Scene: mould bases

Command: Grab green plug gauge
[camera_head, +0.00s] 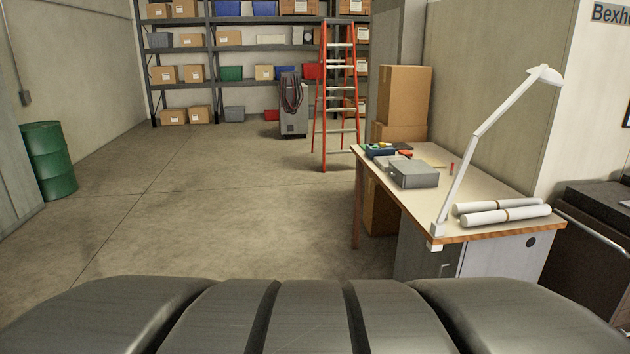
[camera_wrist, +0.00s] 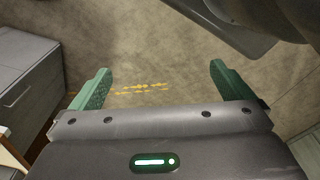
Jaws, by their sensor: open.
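I cannot make out a green plug gauge for certain in either view. In the head view, a cluster of small green, blue, red and dark items (camera_head: 384,151) lies at the far left corner of the workbench (camera_head: 470,190). They are too small to name. In the wrist view my gripper (camera_wrist: 160,68) has its two green fingers wide apart, with nothing between them but concrete floor. The gripper does not show in the head view.
A grey box (camera_head: 413,174), paper rolls (camera_head: 500,211) and a white desk lamp (camera_head: 487,128) are on the workbench. Cardboard boxes (camera_head: 402,95) and an orange ladder (camera_head: 336,95) stand behind it. A green drum (camera_head: 48,161) stands left. The middle floor is clear.

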